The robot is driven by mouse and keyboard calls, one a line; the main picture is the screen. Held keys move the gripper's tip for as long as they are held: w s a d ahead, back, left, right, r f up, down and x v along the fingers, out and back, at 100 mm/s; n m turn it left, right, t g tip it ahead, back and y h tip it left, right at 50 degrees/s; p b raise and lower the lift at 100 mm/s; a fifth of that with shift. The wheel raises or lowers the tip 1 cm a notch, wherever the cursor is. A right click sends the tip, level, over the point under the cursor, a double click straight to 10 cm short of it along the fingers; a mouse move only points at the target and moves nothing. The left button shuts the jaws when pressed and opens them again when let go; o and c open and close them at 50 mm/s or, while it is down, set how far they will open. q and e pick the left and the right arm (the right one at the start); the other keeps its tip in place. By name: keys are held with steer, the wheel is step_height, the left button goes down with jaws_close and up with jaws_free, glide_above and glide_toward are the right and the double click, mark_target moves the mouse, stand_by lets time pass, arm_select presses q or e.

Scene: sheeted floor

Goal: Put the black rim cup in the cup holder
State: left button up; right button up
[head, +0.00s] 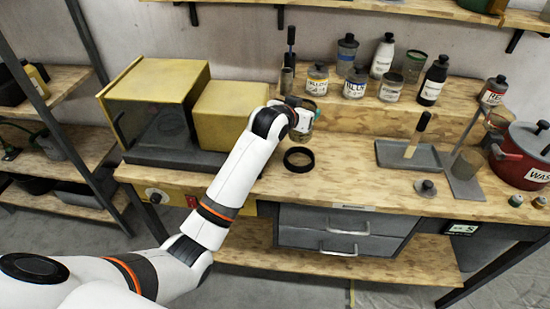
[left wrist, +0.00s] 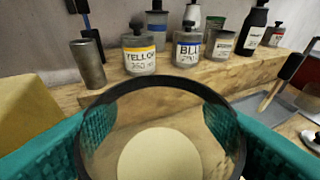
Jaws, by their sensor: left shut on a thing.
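The cup (left wrist: 158,108) is see-through with a dark rim, seen from above and behind in the left wrist view. My left gripper (head: 303,122) is shut on it, with teal finger pads on both sides of its wall. In the head view the wrist mostly hides the cup, which is above the bench. A black ring (head: 299,168), which looks like the cup holder, lies on the bench just below the gripper in the head view. Nothing shows inside the ring. My right gripper is not in view.
A yellow box (head: 232,115) and a yellow cabinet (head: 150,90) stand left of the gripper. Paint jars (head: 354,84) and bottles line the raised shelf behind. A grey tray (head: 408,154) and a red pot (head: 520,160) stand right. The bench between ring and tray is clear.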

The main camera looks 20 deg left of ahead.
mark_target(298, 142)
arm_select(q)
step_height(298, 142, down, 2)
steer(key=shift+s+a+f, duration=0.1)
steer(key=shift+a+f, duration=0.05)
steer(key=shift+f, duration=0.05)
steer(key=f, duration=0.2)
steer(key=d+f+p, duration=0.1)
steer(key=f, duration=0.1)
steer(key=shift+f, duration=0.2)
step_height(298, 142, down, 3)
steer(key=shift+a+p, duration=0.15)
steer(key=shift+p, duration=0.2)
steer(key=shift+f, duration=0.1)
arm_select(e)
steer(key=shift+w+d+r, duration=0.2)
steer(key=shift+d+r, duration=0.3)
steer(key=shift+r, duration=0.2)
arm_select(q)
steer(key=shift+f, duration=0.1)
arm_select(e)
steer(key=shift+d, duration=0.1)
arm_select(q)
steer(key=o, duration=1)
steer(key=shift+o, duration=0.6)
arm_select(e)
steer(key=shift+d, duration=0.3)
